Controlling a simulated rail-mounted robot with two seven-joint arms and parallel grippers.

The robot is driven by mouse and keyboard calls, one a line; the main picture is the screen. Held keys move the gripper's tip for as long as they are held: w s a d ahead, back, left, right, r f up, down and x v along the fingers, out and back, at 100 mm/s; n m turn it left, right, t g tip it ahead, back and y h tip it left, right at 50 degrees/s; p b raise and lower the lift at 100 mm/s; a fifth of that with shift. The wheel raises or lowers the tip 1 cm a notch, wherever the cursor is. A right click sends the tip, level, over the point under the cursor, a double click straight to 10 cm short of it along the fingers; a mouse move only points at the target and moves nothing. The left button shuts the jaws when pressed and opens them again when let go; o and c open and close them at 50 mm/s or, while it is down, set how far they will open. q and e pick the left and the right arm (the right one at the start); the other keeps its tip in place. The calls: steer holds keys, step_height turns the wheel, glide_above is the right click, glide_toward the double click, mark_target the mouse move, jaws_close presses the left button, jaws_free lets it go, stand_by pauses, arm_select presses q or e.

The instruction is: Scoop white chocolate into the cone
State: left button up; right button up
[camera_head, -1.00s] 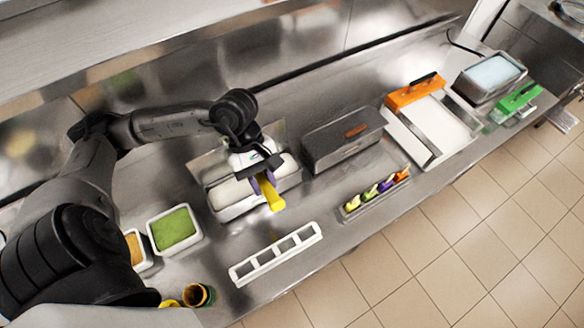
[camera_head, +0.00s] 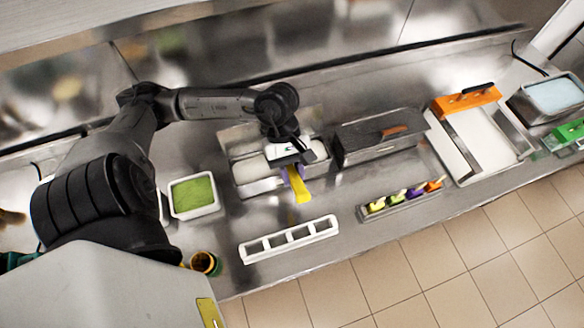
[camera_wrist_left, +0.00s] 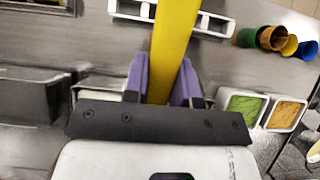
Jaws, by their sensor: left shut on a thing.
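My left gripper (camera_head: 291,168), with purple fingers, is shut on a yellow scoop handle (camera_head: 301,190). In the left wrist view the yellow handle (camera_wrist_left: 172,45) runs between the purple fingers (camera_wrist_left: 165,88). The gripper is over a metal tub (camera_head: 259,187) with pale white contents (camera_head: 251,168), perhaps the white chocolate. The gripper and arm cover its middle. The scoop's head is hidden, so I cannot tell whether it holds anything. A white rack (camera_head: 290,240) with square openings lies in front of the tub. I cannot make out a cone in it. My right gripper is not in view.
A green-filled tub (camera_head: 193,195) stands left. Coloured cups (camera_head: 205,263) lie near the front edge; the left wrist view shows several (camera_wrist_left: 272,38). A closed grey box (camera_head: 375,140), a tray of coloured scoops (camera_head: 402,198) and an orange-handled container (camera_head: 466,101) stand right.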

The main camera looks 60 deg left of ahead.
arm_select(q)
steer(key=f, duration=0.2)
steer(key=shift+a+f, duration=0.35)
steer(key=shift+d+f+b, duration=0.25)
steer(key=shift+f+b, duration=0.3)
steer(key=shift+d+f+y+b, duration=0.2)
steer(key=shift+y+b, duration=0.1)
steer(key=shift+y, duration=0.1)
steer(key=shift+r+p, duration=1)
steer(key=shift+r, duration=1.15)
steer(key=shift+d+y, duration=0.35)
steer(key=shift+y, duration=0.25)
steer(key=shift+s+d+f+t+y, duration=0.1)
steer(key=shift+d+t+y, duration=0.2)
steer(key=shift+y, duration=0.4)
steer(key=shift+s+d+f+t+y, duration=0.1)
steer(key=shift+d+y, duration=0.3)
steer(key=shift+y, duration=0.3)
steer(key=shift+w, duration=0.1)
